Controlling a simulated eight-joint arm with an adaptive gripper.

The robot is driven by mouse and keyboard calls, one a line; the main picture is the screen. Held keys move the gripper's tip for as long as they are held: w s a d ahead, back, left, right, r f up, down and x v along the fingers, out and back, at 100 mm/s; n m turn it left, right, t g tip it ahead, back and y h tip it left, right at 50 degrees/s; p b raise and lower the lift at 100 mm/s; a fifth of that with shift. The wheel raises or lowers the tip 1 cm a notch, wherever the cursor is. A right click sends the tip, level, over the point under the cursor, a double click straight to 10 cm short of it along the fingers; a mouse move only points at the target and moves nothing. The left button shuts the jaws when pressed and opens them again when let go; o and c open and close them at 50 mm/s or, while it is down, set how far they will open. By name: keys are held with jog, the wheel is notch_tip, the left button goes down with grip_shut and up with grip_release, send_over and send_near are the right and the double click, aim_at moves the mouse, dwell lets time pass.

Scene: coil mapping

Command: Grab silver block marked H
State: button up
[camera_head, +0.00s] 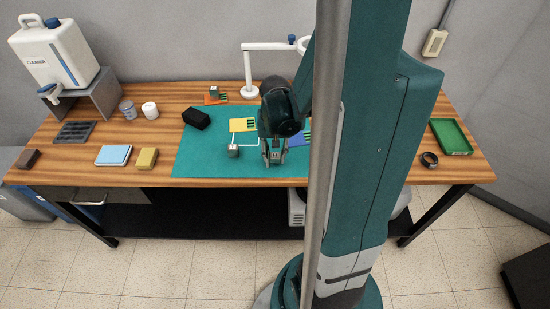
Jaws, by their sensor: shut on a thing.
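My gripper (274,157) points down over the green mat (196,160), just right of a white bracket outline. It is shut on a small grey thing, which looks like a silver block; the fingers hide most of it, and I cannot read a letter on it. Another silver block (233,151) stands on the mat to the left, by the white outline. A third small silver block (214,90) stands at the back on an orange card (222,98). Marks on these blocks are too small to read.
A yellow card (243,125) and a partly hidden blue card (298,139) lie on the mat. A black block (196,118) sits at its left. A white lamp stand (249,91) is behind. A green tray (451,136) and black ring (429,159) lie right.

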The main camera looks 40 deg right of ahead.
aim_at(275, 157)
jog(key=shift+r+p, duration=0.75)
jog(key=shift+r, duration=3.55)
